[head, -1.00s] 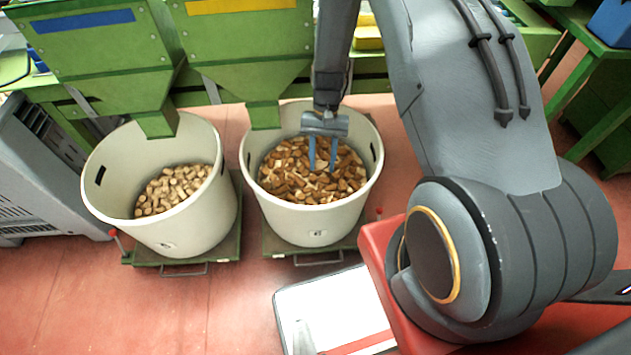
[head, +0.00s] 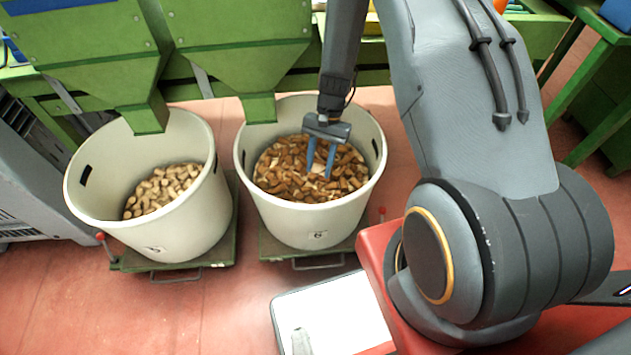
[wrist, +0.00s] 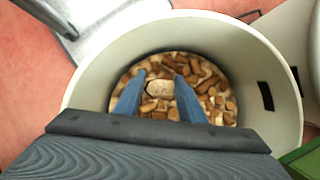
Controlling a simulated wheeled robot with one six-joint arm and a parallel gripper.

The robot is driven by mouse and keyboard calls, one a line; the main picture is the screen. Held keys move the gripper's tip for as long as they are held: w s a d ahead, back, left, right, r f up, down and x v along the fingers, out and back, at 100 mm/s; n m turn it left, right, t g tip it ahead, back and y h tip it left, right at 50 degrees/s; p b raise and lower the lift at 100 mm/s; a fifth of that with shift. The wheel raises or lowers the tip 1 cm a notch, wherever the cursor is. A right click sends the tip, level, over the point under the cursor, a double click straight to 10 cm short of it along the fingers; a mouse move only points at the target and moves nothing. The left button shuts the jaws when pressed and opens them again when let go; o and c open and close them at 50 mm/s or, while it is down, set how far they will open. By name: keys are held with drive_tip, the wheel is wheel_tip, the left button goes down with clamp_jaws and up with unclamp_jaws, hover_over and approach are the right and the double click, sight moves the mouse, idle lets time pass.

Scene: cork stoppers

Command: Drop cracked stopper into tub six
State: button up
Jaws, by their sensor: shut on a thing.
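Tub six (head: 320,234), a white round tub labelled 6, stands right of another white tub and holds many brown and tan cork pieces (head: 282,178). My gripper (head: 319,174) points down inside its opening, above the corks, with two blue fingers. In the wrist view a pale tan stopper (wrist: 160,88) sits between the fingertips, with my gripper (wrist: 160,80) shut on it. The tub's rim (wrist: 85,75) surrounds the fingers in the wrist view. In the head view the held stopper is hard to tell from the corks behind.
A white tub labelled 5 (head: 155,250) with pale corks (head: 160,190) stands to the left. Green hoppers (head: 240,50) hang over the back of both tubs. Both tubs stand on green trolleys (head: 195,262). A white panel (head: 335,310) lies before tub six.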

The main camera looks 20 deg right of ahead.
drive_tip(key=shift+f, duration=0.25)
drive_tip(key=o, duration=1.1)
drive_tip(key=shift+r, duration=0.15)
drive_tip(key=shift+b+v, duration=0.45)
drive_tip(key=shift+v, duration=3.35)
drive_tip(key=shift+d, duration=0.1)
